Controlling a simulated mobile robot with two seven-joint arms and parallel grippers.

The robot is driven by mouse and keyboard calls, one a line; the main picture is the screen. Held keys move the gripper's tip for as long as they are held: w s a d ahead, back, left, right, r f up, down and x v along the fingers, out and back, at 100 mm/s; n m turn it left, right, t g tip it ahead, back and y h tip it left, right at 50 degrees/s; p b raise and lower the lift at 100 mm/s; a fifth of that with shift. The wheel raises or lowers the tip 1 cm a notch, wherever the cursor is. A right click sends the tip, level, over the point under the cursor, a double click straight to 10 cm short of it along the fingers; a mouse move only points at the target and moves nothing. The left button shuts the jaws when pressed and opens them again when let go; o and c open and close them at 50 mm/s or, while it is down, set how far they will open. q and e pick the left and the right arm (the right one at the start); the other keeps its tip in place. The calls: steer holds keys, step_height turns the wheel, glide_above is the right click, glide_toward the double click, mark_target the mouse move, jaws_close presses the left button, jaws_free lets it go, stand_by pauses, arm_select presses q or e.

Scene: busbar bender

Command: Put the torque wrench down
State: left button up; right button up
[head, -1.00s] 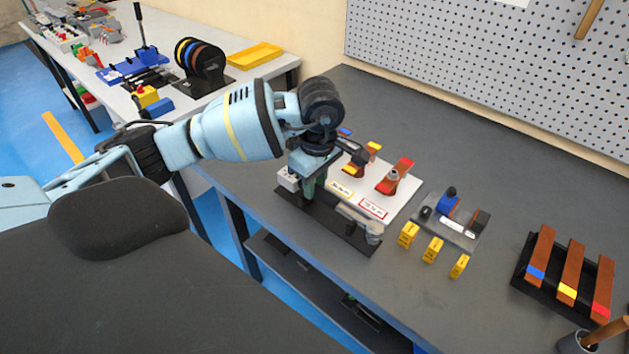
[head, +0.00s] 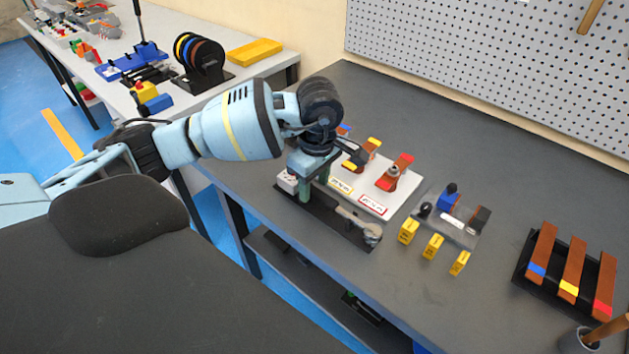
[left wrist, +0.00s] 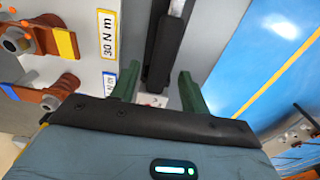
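The torque wrench (head: 356,221) lies along the black tray (head: 322,217) at the front edge of the white board, its round head toward the right end. Its black handle (left wrist: 162,50) and grey shaft show in the left wrist view. My left gripper (head: 306,190) is over the handle end of the tray, pointing down. Its two green fingers (left wrist: 160,88) stand apart in the wrist view, with the handle between and beyond them and a gap visible. The gripper hides the handle end in the head view. My right gripper is not in view.
Copper pieces with yellow and red ends (head: 394,173) stand on the white board just behind the wrench. Yellow blocks (head: 433,247) and a small bending fixture (head: 450,215) are to the right. A rack of copper bars (head: 571,272) is farther right. The grey bench is clear between.

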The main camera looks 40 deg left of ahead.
mark_target(316, 192)
arm_select(q)
steer(key=shift+r, duration=0.1)
step_height(316, 192, up, 13)
steer(key=shift+d+p, duration=0.35)
steer(key=shift+p, duration=0.1)
steer(key=shift+a, duration=0.1)
stand_by(0.4)
